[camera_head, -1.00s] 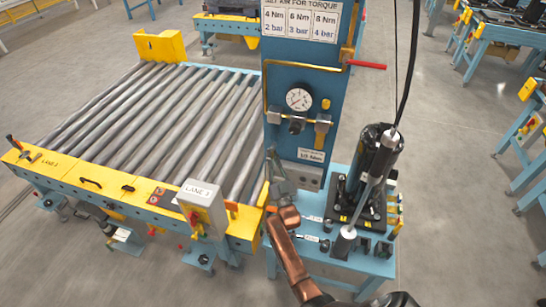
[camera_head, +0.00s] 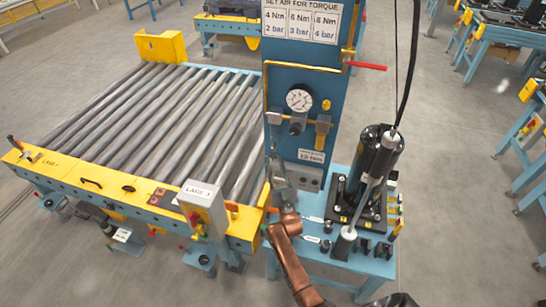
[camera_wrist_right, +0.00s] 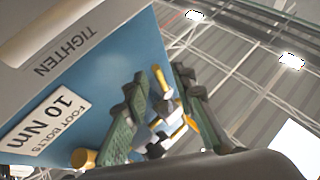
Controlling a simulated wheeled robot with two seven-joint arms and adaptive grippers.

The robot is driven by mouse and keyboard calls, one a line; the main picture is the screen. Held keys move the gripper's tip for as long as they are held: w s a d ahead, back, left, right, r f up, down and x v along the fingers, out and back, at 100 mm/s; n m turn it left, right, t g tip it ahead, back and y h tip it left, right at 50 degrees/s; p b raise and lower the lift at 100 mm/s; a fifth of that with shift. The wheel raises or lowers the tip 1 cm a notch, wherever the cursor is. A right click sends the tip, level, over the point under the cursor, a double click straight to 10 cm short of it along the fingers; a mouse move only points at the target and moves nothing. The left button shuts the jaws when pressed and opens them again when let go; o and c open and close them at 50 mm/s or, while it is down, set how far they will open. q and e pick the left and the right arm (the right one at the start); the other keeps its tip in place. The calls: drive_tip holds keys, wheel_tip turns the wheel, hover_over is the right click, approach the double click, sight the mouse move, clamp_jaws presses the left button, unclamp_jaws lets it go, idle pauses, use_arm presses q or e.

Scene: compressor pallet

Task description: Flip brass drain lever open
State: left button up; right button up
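A brass-coloured fitting (camera_head: 322,125) sits on the blue air panel (camera_head: 335,100), right of the dark regulator (camera_head: 297,125) and below the round gauge (camera_head: 299,99). I cannot tell for sure which brass part is the drain lever or how it is turned. My right gripper (camera_head: 278,158) is at the panel's lower left, below and left of these fittings. In the right wrist view its green-padded fingers (camera_wrist_right: 160,108) stand apart. Yellow-brass and grey parts (camera_wrist_right: 166,128) show between and beyond them; contact is unclear. My left gripper is out of view.
A red-handled valve (camera_head: 367,66) sticks out right of the panel. A black compressor unit (camera_head: 378,160) stands on the blue bench (camera_head: 345,262) to the right.

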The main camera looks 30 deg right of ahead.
drive_tip(key=v, duration=0.9)
drive_tip(key=shift+s+f, duration=0.15)
drive_tip(key=shift+f, duration=0.05)
drive_tip(key=shift+a, duration=0.1)
